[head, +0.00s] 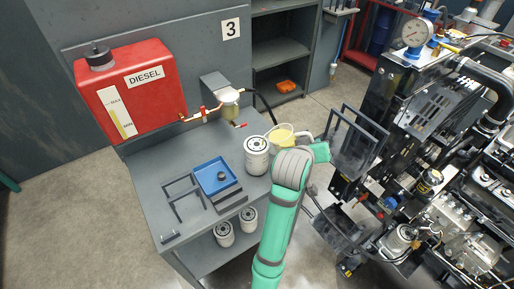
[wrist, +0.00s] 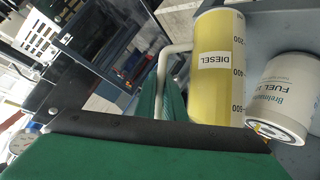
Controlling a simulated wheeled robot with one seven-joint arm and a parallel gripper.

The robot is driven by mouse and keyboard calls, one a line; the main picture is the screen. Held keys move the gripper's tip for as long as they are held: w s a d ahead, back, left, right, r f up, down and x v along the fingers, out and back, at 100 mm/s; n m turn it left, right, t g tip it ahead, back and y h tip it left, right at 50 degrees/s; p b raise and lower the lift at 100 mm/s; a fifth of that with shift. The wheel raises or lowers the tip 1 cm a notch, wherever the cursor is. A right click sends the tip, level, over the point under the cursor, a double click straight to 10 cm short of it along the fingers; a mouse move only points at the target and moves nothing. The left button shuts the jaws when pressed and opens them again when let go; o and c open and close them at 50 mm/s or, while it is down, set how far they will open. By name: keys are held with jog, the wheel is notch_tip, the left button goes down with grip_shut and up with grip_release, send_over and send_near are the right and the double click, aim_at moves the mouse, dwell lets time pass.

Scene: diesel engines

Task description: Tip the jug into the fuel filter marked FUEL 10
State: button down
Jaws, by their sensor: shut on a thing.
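The jug (head: 281,134) is clear, with yellow liquid in it, and stands at the right end of the grey bench, partly hidden by my arm. In the wrist view the jug (wrist: 219,68) shows a DIESEL label, a scale and a pale handle. My gripper (head: 311,146) is to the right of the jug and shut on its handle; its green fingers (wrist: 168,112) show in the wrist view. A white fuel filter (head: 257,157) stands upright on the bench, close to the jug, holes in its top. Its print in the wrist view (wrist: 288,92) reads FUEL, the number unclear.
A red DIESEL tank (head: 130,92) and a tap with a small bowl (head: 229,97) are behind. A blue tray (head: 213,174) and a dark frame lie left of the filter. Two white filters (head: 224,234) stand on the lower shelf. The engine (head: 440,170) fills the right.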

aim_at(308, 132)
jog(key=shift+a+r, duration=0.2)
dwell(0.4)
jog(key=shift+w+a+r+n+h+p, duration=0.1)
jog(key=shift+a+r+n+h+p, duration=0.15)
jog(key=shift+r, duration=0.35)
jog(key=shift+a+r+n+h+p, duration=0.2)
jog(key=shift+a+r+p, duration=0.15)
jog(key=shift+r, duration=0.25)
jog(key=shift+w+a+r+n+h+p, duration=0.15)
jog(key=shift+a+r+h+p, duration=0.15)
jog(key=shift+r, duration=0.3)
dwell(1.1)
jog(key=shift+s+a+r+n+h+p, duration=0.15)
jog(key=shift+r+n+h+p, duration=0.15)
jog(key=shift+r+p, duration=0.25)
dwell(1.6)
